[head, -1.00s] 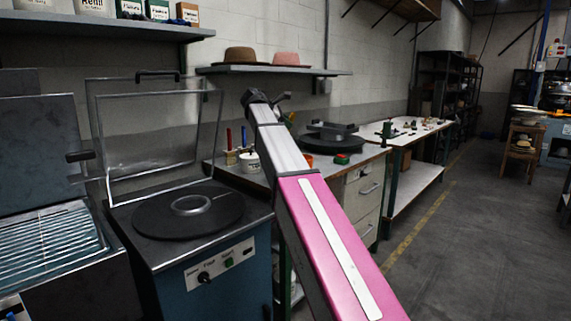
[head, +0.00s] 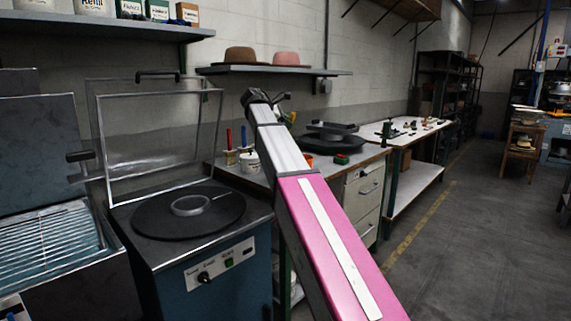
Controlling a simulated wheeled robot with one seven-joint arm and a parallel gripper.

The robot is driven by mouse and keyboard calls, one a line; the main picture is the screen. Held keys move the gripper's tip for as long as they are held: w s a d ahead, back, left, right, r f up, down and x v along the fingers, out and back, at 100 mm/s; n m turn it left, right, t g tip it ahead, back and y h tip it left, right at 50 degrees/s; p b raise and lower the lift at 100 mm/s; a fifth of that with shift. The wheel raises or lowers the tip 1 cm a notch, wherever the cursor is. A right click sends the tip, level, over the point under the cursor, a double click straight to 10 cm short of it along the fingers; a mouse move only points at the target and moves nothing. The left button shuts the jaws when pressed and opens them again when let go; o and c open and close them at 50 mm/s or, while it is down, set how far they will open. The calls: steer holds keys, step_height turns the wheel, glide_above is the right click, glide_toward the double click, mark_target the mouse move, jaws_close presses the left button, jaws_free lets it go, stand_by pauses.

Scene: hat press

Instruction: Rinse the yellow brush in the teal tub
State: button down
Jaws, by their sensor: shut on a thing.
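My gripper (head: 283,98) shows only as a small dark shape at the far end of my raised pink and grey arm, above the back of the grey workbench (head: 352,164). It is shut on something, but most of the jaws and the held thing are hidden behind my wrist. A small green and yellowish bit shows just below it, too small to tell whether it is the yellow brush.
A blue press (head: 230,283) with a round black plate and raised clear lid stands front left. A wire-racked basin (head: 45,245) is beside it. A white pot (head: 249,162), an orange thing (head: 308,160) and a black round plate (head: 332,142) are on the bench.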

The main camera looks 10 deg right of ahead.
steer(key=shift+r, duration=0.15)
steer(key=shift+r, duration=1.85)
